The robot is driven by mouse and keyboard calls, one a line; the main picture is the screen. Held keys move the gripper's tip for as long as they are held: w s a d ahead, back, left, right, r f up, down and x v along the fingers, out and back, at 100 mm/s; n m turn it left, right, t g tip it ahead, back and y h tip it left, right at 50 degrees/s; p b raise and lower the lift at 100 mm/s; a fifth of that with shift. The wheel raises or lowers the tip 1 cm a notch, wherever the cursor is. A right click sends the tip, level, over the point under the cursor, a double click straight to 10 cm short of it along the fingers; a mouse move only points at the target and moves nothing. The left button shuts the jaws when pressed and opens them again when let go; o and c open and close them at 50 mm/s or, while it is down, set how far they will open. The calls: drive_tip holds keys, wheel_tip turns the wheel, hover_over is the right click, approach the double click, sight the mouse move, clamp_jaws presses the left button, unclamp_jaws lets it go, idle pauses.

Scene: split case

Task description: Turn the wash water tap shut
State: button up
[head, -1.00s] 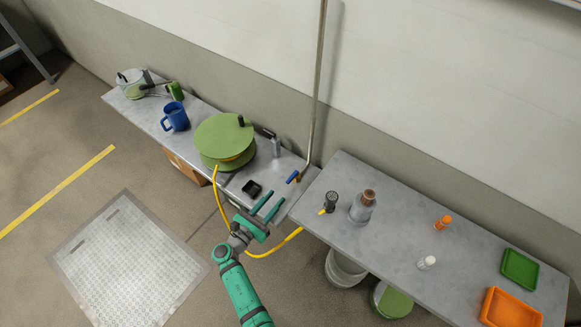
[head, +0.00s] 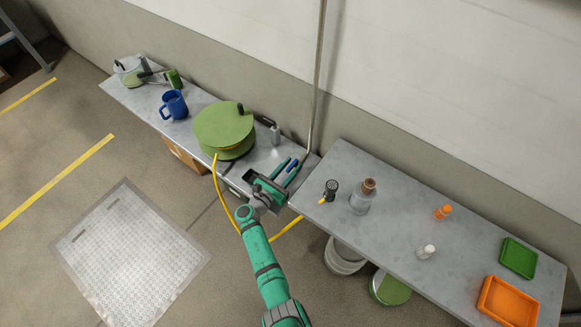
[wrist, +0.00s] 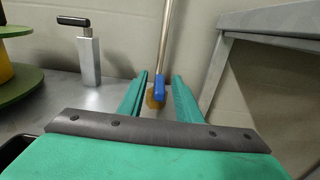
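The wash water tap has a blue lever handle (wrist: 159,88) on a brass body (wrist: 152,101), at the foot of a metal pipe (wrist: 165,40). In the wrist view the handle stands between my two finger tips, beyond or level with them; I see no contact. In the head view the blue handle (head: 292,166) shows just at the fingers of my gripper (head: 287,172). My gripper (wrist: 160,82) is open, with green fingers apart on either side of the handle. The tap's lower part is partly hidden by my gripper.
A green hose reel (head: 222,125) with a yellow hose stands left of my gripper. A grey post with a black handle (wrist: 90,55) stands left of the tap. The edge of the right bench (wrist: 270,22) is close on the right. A blue mug (head: 174,105) is farther left.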

clamp_jaws()
drive_tip(key=shift+w, duration=0.1)
drive_tip(key=shift+w+a+m+g+h, duration=0.25)
drive_tip(key=shift+a+m+g+h, duration=0.05)
drive_tip(key=shift+m+g+h, duration=0.45)
drive_tip(key=shift+a+m+g+h, duration=0.1)
drive_tip(key=shift+m+g+h, duration=0.65)
drive_tip(key=shift+g+h, duration=0.15)
unclamp_jaws()
